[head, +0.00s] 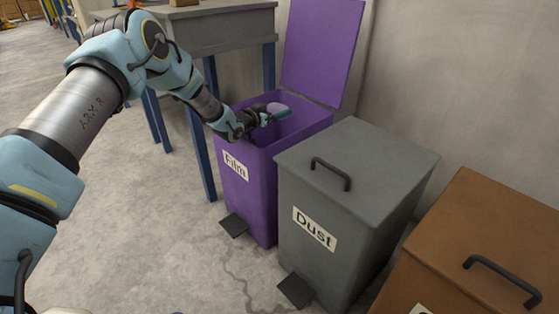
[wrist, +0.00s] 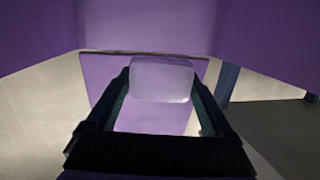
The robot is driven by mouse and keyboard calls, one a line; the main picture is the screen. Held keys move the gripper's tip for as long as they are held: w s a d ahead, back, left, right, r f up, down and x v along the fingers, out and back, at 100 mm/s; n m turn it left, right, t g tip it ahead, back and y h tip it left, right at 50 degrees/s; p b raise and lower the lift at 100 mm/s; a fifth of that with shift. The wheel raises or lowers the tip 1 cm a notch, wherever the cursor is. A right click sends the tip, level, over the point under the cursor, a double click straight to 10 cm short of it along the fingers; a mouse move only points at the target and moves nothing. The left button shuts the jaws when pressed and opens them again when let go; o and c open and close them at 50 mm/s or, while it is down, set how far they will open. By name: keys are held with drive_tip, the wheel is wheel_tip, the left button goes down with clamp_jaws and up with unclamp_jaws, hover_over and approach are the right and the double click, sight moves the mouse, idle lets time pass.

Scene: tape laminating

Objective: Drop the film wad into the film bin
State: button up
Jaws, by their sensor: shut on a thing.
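The film bin (head: 243,188) is purple and labelled "Film". Its purple lid (head: 322,48) stands open, tilted up at the back. My gripper (head: 278,112) is over the bin's open top, within its rim as seen in the head view. In the wrist view, the film wad (wrist: 162,80) is a pale, translucent, rounded block between the two fingers, and my gripper is shut on it. Purple surfaces surround it in that view. The wad is small and hard to make out in the head view, and the bin's floor is hidden there.
A closed grey bin (head: 350,180) labelled "Dust" stands right beside the film bin. A closed brown bin (head: 480,235) is further right. A grey table (head: 215,28) with blue legs stands behind at the left. The concrete floor at the left is clear.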

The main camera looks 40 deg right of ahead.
drive_tip(key=o, duration=1)
drive_tip(key=shift+o, duration=0.2)
wheel_tip(320, 180, up, 10)
drive_tip(key=shift+p, duration=1.05)
